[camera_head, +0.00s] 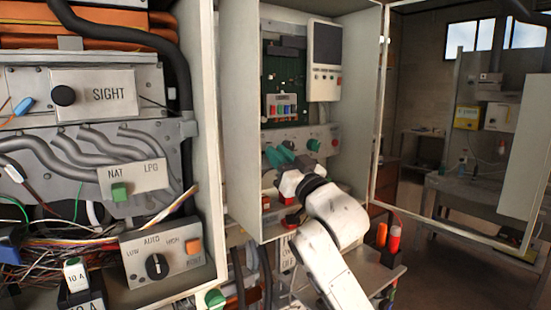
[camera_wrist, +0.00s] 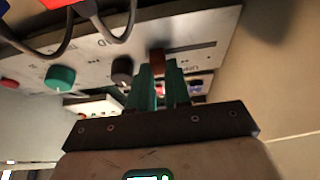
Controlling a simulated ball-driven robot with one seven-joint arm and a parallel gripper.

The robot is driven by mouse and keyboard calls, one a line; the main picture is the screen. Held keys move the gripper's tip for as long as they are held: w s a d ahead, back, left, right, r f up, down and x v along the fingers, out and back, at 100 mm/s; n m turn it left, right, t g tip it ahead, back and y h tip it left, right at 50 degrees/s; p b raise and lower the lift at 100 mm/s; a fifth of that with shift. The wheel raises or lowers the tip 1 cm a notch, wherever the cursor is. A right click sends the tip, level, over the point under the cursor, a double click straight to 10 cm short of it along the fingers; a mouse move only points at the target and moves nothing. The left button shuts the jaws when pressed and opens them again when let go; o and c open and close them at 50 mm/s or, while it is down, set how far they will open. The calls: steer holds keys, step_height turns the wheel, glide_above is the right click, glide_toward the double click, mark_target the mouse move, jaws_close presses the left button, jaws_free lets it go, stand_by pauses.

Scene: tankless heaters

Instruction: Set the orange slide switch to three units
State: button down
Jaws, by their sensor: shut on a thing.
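The orange slide switch (camera_wrist: 157,61) shows in the wrist view as a brownish-orange block on a pale control panel (camera_wrist: 204,30). A thin slot line runs to the right from it. My gripper (camera_wrist: 160,72) has its teal fingers closed on the switch, one on each side. Lettering beside the switch is upside down and only partly readable, so I cannot tell its exact setting. In the head view my gripper (camera_head: 278,155) reaches the panel in the open right-hand cabinet, and its fingers and arm hide the switch.
A dark knob (camera_wrist: 122,69) and a green knob (camera_wrist: 60,78) stick out beside my fingers in the wrist view. The cabinet's side wall (camera_head: 238,120) stands left of my arm, with its open door (camera_head: 379,110) at right. A shelf with orange bottles (camera_head: 393,238) lies below.

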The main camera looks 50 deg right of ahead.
steer(key=shift+d, duration=0.15)
steer(key=c, duration=1)
jaws_free()
steer(key=shift+c, duration=0.2)
steer(key=shift+s, duration=0.1)
steer(key=b+v, duration=0.4)
steer(key=v, duration=0.6)
steer(key=shift+s+f, duration=0.15)
steer(key=shift+s, duration=0.15)
